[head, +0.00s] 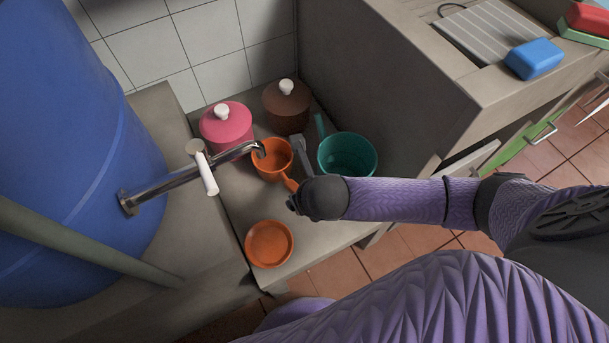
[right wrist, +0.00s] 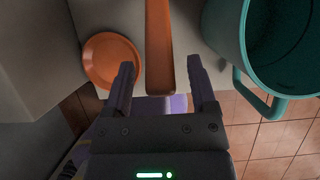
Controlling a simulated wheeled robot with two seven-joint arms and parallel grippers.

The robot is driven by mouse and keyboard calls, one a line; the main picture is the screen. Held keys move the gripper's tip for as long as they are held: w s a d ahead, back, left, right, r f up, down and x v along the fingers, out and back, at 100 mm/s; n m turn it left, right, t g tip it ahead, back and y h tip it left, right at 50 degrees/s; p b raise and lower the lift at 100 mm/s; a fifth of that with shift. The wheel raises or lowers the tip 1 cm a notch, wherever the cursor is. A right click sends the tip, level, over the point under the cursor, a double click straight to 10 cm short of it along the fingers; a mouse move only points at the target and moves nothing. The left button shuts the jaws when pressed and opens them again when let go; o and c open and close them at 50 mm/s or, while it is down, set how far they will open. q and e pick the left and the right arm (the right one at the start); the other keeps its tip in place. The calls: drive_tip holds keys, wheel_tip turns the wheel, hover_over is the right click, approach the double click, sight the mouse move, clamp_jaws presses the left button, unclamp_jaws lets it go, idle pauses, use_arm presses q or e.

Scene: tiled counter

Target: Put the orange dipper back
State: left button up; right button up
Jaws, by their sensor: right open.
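The orange dipper (head: 272,161) sits on the counter under the tap, with its bowl open upward and its handle pointing toward the front. Its orange handle (right wrist: 159,50) runs down between the two fingers of my right gripper (right wrist: 161,68) in the right wrist view. The fingers are apart, with a gap visible on both sides of the handle. My left gripper is not in view.
A teal pot (head: 346,155) stands close to the right of my gripper. Pink (head: 226,128) and brown (head: 287,108) lidded pots stand behind. A metal tap (head: 180,178) reaches over the dipper from a blue barrel (head: 70,130). An orange dish (head: 269,244) lies near the front edge.

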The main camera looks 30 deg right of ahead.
use_arm(q)
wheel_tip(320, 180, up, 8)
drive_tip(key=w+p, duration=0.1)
drive_tip(key=p, duration=0.7)
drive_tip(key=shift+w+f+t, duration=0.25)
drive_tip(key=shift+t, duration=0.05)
use_arm(e)
drive_tip(key=v, duration=1.2)
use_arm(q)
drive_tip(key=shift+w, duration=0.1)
use_arm(e)
drive_tip(key=shift+r, duration=0.1)
